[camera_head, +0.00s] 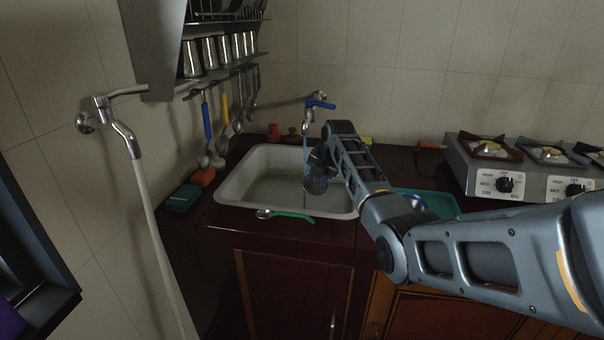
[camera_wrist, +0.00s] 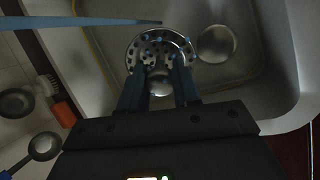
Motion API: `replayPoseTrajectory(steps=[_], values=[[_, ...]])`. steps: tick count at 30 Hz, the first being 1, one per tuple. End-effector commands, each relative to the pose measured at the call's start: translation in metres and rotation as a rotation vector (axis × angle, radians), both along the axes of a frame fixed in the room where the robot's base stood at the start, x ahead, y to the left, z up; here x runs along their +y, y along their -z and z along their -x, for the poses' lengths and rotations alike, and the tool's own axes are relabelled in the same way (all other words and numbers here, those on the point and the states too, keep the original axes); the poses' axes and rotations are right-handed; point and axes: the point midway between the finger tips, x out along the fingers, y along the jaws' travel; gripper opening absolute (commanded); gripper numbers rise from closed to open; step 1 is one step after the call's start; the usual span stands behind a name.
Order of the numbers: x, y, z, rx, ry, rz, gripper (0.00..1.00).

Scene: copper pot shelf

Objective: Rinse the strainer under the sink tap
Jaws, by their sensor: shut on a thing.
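The strainer (camera_head: 315,180) is a round, perforated metal piece, over the right part of the sink basin (camera_head: 238,193). In the wrist view the strainer (camera_wrist: 160,42) sits at the fingertips of my gripper (camera_wrist: 160,76), which is shut on it. The sink tap (camera_head: 318,104) has a blue handle on the back wall. A thin bluish water stream (camera_head: 305,150) falls from it, close beside the strainer. The stream (camera_wrist: 85,22) also crosses the wrist view and ends near the strainer's rim. I cannot tell whether water hits the strainer. In the head view my arm partly hides the fingers.
A green-handled spoon (camera_head: 290,215) lies at the sink's front rim. Another tap (camera_head: 122,135) with a pipe is at left. Utensils (camera_head: 222,120) hang above the sink's left side. A stove (camera_head: 510,170) and a teal tray (camera_head: 440,205) are right. A round metal disc (camera_wrist: 217,43) shows in the basin.

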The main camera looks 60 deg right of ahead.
Motion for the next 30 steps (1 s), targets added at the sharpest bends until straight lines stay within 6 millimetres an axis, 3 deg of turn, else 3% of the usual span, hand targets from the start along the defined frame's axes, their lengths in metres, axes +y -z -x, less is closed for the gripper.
replayPoseTrajectory(steps=[14, 30], values=[[0.001, -0.003, 0.001, 0.000, 0.000, 0.000, 0.00], [0.018, -0.030, 0.028, -0.001, 0.000, 0.001, 0.00]])
